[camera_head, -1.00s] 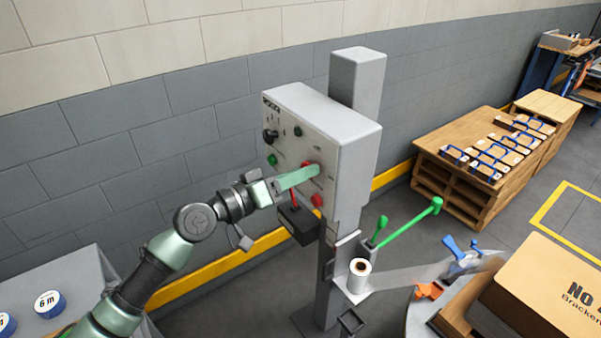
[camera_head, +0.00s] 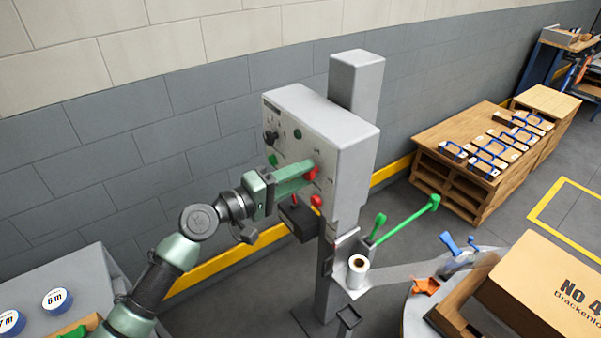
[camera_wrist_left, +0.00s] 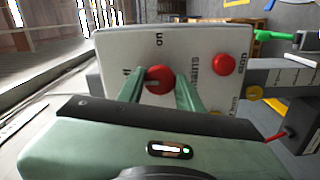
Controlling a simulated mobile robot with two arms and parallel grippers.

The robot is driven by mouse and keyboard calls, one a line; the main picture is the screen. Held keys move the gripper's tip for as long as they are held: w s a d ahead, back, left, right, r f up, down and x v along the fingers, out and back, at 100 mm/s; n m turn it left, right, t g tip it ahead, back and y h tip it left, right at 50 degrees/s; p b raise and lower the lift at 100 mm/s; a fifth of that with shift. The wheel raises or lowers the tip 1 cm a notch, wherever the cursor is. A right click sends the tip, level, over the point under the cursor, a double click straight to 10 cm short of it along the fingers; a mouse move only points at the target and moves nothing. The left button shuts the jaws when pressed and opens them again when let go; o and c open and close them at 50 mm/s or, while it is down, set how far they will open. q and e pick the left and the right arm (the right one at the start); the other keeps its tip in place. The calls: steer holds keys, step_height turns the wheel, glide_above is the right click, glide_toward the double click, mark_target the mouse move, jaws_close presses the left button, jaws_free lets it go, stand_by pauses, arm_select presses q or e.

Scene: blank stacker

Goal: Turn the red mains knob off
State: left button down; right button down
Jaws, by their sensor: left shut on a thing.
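The red mains knob (camera_wrist_left: 158,79) sits on the pale face of the control box (camera_head: 345,140), with "MAINS" lettering beside it. In the wrist view, "on" is printed above the knob and a partly hidden label, seemingly "off", lies to its left. My left gripper (camera_head: 308,172) reaches the box from the left. In the wrist view its two green fingers (camera_wrist_left: 160,75) stand on either side of the knob, shut on it. In the head view the fingers partly hide the knob (camera_head: 313,174). I cannot tell its exact pointer direction. My right gripper is not in view.
A second red button (camera_wrist_left: 223,64) sits beside the knob. The box also carries a black knob (camera_head: 271,137) and green buttons. Below are a dark block (camera_head: 300,222), a white roll (camera_head: 357,272) and a green lever (camera_head: 405,220). A carton (camera_head: 545,290) stands right.

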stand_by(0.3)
arm_select(q)
steer(key=c, duration=0.9)
jaws_free()
steer(key=shift+c, duration=0.2)
steer(key=b+v, duration=0.2)
steer(key=v, duration=0.6)
steer(key=shift+b, duration=0.4)
